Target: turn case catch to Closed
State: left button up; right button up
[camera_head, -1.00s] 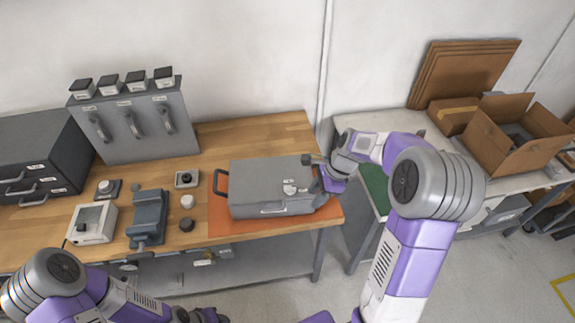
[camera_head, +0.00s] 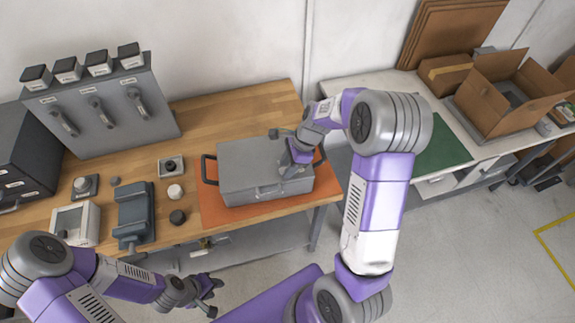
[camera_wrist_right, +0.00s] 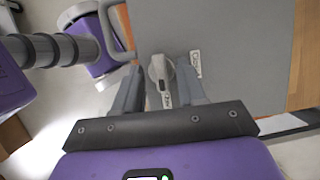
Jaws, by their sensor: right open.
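The grey case (camera_head: 245,165) lies shut on an orange mat (camera_head: 212,217) on the wooden bench. The case catch (camera_wrist_right: 160,70), a light grey turning lever with a label on it, sits on the lid in the right wrist view. My right gripper (camera_wrist_right: 158,84) is open over it, with one finger on each side of the lever; I cannot tell whether they touch it. In the head view my right gripper (camera_head: 292,163) is at the lid's right part and hides the catch. A small label plate (camera_wrist_right: 196,64) is beside the catch. My left gripper (camera_head: 208,295) is open and empty, in front of the bench.
A dark grey vise (camera_head: 136,212), small round knobs (camera_head: 177,217) and a white-framed box (camera_head: 76,224) stand left of the case. A grey panel with levers (camera_head: 100,110) is behind them. An open cardboard box (camera_head: 510,95) is on the right table. The case has a black side handle (camera_head: 207,170).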

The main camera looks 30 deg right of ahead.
grip_shut()
dwell(0.5)
jog(key=n+g+p, duration=0.1)
jog(key=n, duration=0.2)
jog(key=shift+w+n+p, duration=0.15)
jog(key=shift+n+p, duration=0.15)
jog(key=shift+p, duration=0.05)
jog(key=n+g+p, duration=0.1)
jog(key=n, duration=0.2)
jog(key=shift+w+n+g, duration=0.1)
jog(key=shift+n+g, duration=0.2)
jog(key=shift+g, duration=0.1)
jog(key=n+g, duration=0.1)
jog(key=n, duration=0.1)
jog(key=n+h+p, duration=0.1)
jog(key=n, duration=0.2)
jog(key=shift+w+a+g, duration=0.1)
jog(key=shift+g, duration=0.3)
jog(key=n+h, duration=0.1)
jog(key=n, duration=0.2)
jog(key=n+g, duration=0.1)
jog(key=n, duration=0.1)
jog(key=shift+w+a+n+h+p, duration=0.1)
jog(key=shift+n+h+p, duration=0.2)
jog(key=shift+n+h, duration=0.1)
